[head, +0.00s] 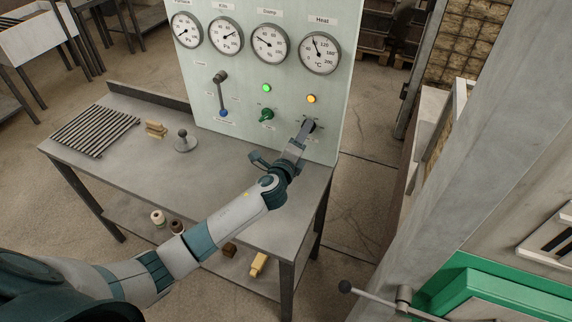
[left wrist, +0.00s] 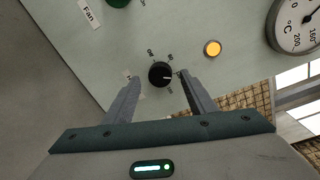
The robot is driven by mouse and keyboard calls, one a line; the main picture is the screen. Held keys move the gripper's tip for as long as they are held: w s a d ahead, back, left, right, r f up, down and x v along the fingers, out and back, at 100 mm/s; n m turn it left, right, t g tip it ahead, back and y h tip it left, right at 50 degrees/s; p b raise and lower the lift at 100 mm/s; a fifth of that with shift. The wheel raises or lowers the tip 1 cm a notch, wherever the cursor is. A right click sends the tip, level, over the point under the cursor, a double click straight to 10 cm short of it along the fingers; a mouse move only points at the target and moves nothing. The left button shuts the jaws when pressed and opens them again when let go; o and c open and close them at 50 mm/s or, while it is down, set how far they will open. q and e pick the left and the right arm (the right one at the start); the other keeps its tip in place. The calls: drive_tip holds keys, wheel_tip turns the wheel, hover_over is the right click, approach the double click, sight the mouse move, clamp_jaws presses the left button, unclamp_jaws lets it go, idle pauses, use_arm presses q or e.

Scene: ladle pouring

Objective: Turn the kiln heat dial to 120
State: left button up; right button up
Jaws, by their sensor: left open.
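The kiln heat dial is a small black knob (left wrist: 160,74) on the pale green panel (head: 205,100). In the left wrist view its white mark points right, and labels around it start with "Off". My left gripper (head: 309,124) is open, with one finger on each side of the knob in the left wrist view (left wrist: 161,76). I cannot tell whether the fingers touch it. In the head view the gripper mostly hides the knob. The round Heat gauge (head: 320,53) above has its needle pointing up and slightly left, short of 120. My right gripper is not in view.
An amber lamp (head: 312,99) is lit above the dial. A green knob (head: 266,115), a lit green lamp (head: 266,88) and a blue-tipped lever (head: 222,92) are to the left. The metal table (head: 215,175) carries a grate (head: 95,131) and a knobbed weight (head: 185,142).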

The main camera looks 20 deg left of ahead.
use_arm(q)
drive_tip(key=s+b, duration=0.3)
drive_tip(key=s, duration=1.2)
drive_tip(key=shift+s+r, duration=0.3)
drive_tip(key=shift+r, duration=0.15)
